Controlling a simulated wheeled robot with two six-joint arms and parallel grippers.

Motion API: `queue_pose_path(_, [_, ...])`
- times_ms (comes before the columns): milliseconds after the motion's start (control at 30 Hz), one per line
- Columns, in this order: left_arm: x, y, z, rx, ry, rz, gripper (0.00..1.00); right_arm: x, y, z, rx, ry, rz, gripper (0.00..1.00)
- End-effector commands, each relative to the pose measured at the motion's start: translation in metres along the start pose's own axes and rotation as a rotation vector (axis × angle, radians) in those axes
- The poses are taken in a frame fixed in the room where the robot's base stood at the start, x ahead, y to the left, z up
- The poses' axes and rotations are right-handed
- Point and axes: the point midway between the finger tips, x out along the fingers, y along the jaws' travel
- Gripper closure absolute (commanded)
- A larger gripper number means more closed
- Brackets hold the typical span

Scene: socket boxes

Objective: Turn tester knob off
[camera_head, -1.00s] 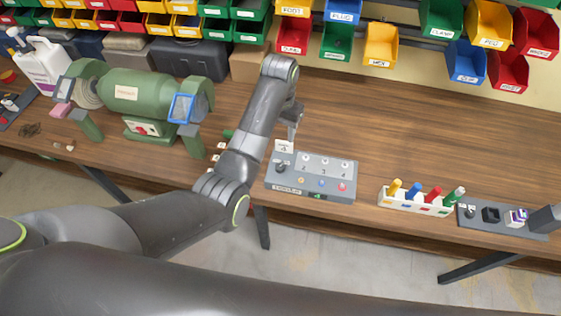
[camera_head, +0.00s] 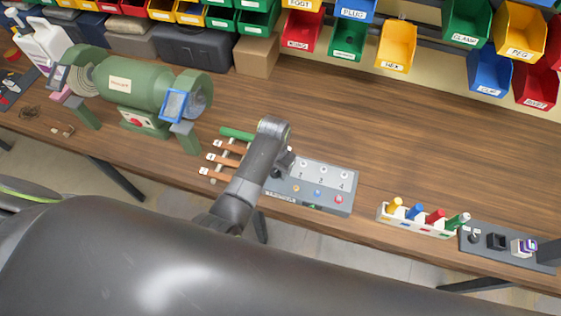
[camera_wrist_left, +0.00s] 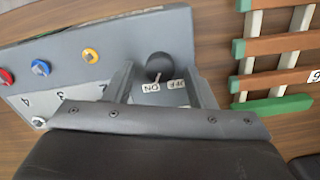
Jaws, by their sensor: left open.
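The grey tester box (camera_head: 310,187) sits on the workbench, with numbered sockets, coloured buttons and a small green light (camera_head: 311,207) on its front. Its black round knob (camera_wrist_left: 158,66) shows in the left wrist view, beside ON and OFF labels (camera_wrist_left: 164,86). The knob's small pale mark points toward the ON label. My left gripper (camera_head: 284,163) is over the box's left end. In the left wrist view its open fingers (camera_wrist_left: 159,72) lie on either side of the knob; I cannot tell whether they touch it. My right gripper is not in view.
A wooden rack with a green bar (camera_head: 235,134) stands just left of the box. A green bench grinder (camera_head: 133,92) is farther left. A white holder with coloured pegs (camera_head: 415,220) and a dark socket board (camera_head: 505,247) are to the right. Bench behind the box is clear.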

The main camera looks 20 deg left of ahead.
Motion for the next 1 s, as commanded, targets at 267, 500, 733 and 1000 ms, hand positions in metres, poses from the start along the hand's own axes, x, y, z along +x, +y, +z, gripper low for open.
queue_pose_path(267, [0.0028, -0.0003, 0.0024, 0.000, -0.001, 0.000, 0.50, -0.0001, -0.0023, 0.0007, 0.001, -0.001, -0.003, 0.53])
queue_pose_path(500, [0.0025, -0.0002, 0.0021, 0.000, 0.000, 0.000, 0.78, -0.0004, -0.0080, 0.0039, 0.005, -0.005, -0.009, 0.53])
queue_pose_path(733, [0.0024, -0.0002, 0.0018, -0.002, 0.001, 0.000, 0.95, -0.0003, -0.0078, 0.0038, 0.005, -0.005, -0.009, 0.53])
queue_pose_path(1000, [0.0023, -0.0001, 0.0014, -0.063, 0.002, 0.000, 0.95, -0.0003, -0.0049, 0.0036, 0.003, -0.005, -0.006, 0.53])
